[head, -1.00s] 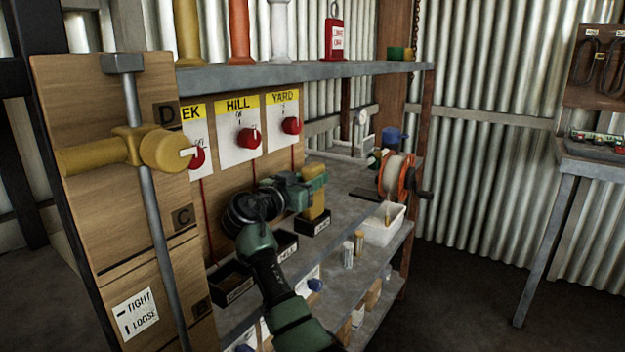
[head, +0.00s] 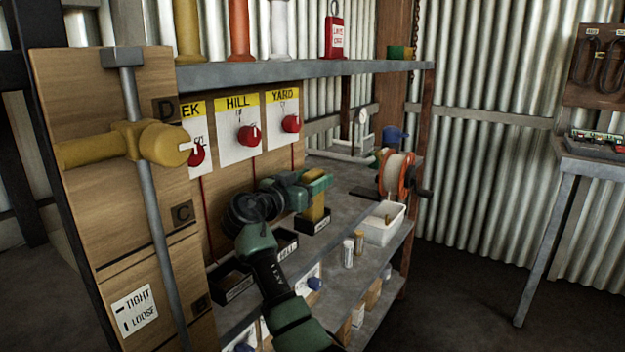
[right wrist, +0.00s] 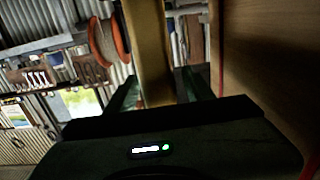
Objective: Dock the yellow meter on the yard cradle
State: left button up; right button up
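The yellow meter (head: 314,208) is upright at the yard cradle (head: 312,225), a dark block on the bench below the YARD panel. Its lower end meets the cradle in the head view; I cannot tell whether it is fully seated. My right gripper (head: 321,181) has its green fingers around the meter's upper part and looks shut on it. In the right wrist view the meter (right wrist: 150,50) stands between the two fingers. My left gripper is not in view.
The HILL cradle (head: 285,245) and another dark cradle (head: 232,283) are empty, nearer me. An orange cable reel (head: 405,175), a white tub (head: 383,228) and small cylinders (head: 348,254) lie to the right. The board with red knobs (head: 249,136) stands close behind; a shelf (head: 300,72) hangs above.

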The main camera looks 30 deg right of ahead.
jog(key=shift+r, duration=0.15)
jog(key=shift+a+r+p, duration=0.2)
jog(key=shift+r+p, duration=0.35)
jog(key=shift+p, duration=0.25)
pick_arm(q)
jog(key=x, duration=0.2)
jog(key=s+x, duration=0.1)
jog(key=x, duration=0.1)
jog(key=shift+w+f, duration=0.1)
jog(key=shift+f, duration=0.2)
pick_arm(e)
jog(key=v, duration=0.7)
jog(key=shift+s, duration=0.1)
jog(key=shift+f, duration=0.1)
